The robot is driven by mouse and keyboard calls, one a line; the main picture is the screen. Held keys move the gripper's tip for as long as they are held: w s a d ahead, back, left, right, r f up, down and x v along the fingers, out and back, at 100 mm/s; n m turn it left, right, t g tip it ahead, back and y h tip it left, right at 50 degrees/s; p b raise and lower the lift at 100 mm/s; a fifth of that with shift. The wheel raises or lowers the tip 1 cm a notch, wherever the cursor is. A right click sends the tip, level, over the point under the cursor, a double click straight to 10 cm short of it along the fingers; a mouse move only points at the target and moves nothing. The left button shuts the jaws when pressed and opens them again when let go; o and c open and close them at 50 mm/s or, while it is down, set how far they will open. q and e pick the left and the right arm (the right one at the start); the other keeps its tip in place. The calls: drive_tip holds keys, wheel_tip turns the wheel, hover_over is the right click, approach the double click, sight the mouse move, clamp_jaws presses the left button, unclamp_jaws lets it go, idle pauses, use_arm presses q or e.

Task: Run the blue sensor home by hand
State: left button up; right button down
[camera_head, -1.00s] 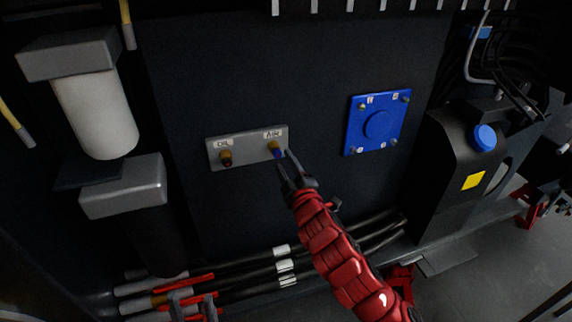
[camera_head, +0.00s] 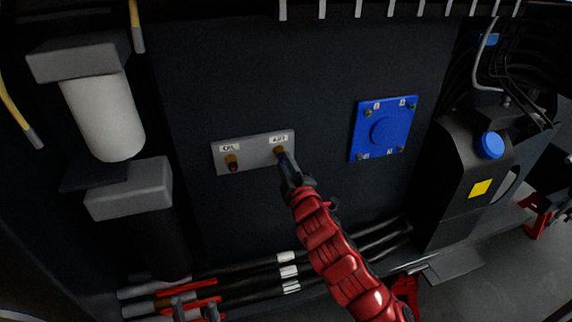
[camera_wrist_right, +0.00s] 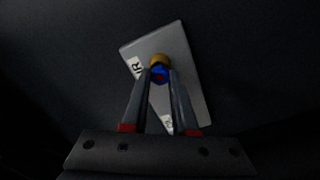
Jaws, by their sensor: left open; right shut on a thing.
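The blue sensor (camera_wrist_right: 160,75) is between the fingertips of my right gripper (camera_wrist_right: 162,83) in the right wrist view, against the brass port (camera_wrist_right: 160,59). How deep it sits in the port cannot be told. My right gripper (camera_head: 287,162) is shut on it at the right end of the grey plate (camera_head: 256,157), below the AIR label (camera_head: 279,139); the fingers mostly hide the sensor in the head view. A second fitting with a dark red tip (camera_head: 232,163) sits under the OIL label (camera_head: 229,148). My left gripper (camera_head: 195,312) is open and empty at the bottom edge.
A blue square cover (camera_head: 383,129) is on the panel to the right. A black tank with a blue cap (camera_head: 489,145) stands further right. A white filter (camera_head: 105,118) is at the left. Black hoses (camera_head: 255,285) run along the bottom. The panel around the plate is clear.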

drive_tip(key=shift+f+m+b, duration=0.15)
drive_tip(key=shift+m+b, duration=0.45)
drive_tip(key=shift+m, duration=0.6)
drive_tip(key=m+b, duration=0.2)
drive_tip(key=m, duration=0.2)
drive_tip(key=m+b, duration=0.1)
drive_tip(key=m, duration=0.4)
drive_tip(key=shift+m, duration=0.4)
drive_tip(key=m+p, duration=0.5)
drive_tip(key=m, duration=0.8)
drive_tip(key=shift+w, duration=0.15)
